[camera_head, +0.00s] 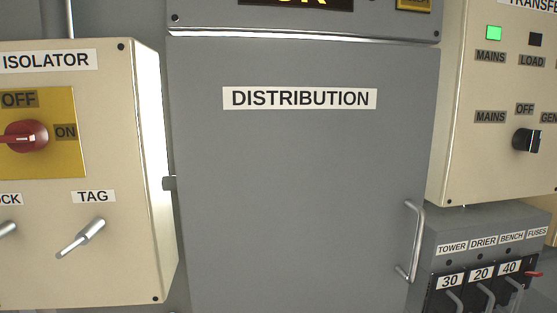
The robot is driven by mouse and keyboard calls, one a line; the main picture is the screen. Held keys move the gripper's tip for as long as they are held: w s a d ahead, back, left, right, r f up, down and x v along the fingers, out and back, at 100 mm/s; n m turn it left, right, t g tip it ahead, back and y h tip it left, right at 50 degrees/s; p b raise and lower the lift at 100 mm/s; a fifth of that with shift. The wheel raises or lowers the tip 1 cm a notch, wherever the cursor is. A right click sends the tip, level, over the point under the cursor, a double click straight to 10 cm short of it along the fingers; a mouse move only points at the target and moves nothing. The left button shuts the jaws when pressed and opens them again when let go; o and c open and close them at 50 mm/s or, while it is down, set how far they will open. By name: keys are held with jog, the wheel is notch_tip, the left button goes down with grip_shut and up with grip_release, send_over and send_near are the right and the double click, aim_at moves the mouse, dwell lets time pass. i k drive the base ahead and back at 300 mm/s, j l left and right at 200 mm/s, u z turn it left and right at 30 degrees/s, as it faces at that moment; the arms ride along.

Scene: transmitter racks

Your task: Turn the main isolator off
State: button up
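The isolator box (112,170) is a beige cabinet at the left edge, cut off by the frame. Its label reads ISOLATOR. A red rotary handle (27,135) sits on a yellow plate (60,105), with an OFF mark (19,99) above and an ON mark (65,132) to the right. The handle lies about horizontal, in line with ON rather than OFF; its left end is out of frame. Below are a metal peg under TAG (82,238) and another (8,230) under a cut-off label ending in "CK". My gripper is not in view.
A grey DISTRIBUTION cabinet (300,200) with a shut door and a bar handle (415,240) fills the middle. At right, a beige transfer panel (465,165) has a black selector (526,140) and a lit green lamp (494,33). Below it is a fuse box (440,240).

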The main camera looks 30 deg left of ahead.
aim_at(28, 136)
jog(key=u, duration=2.05)
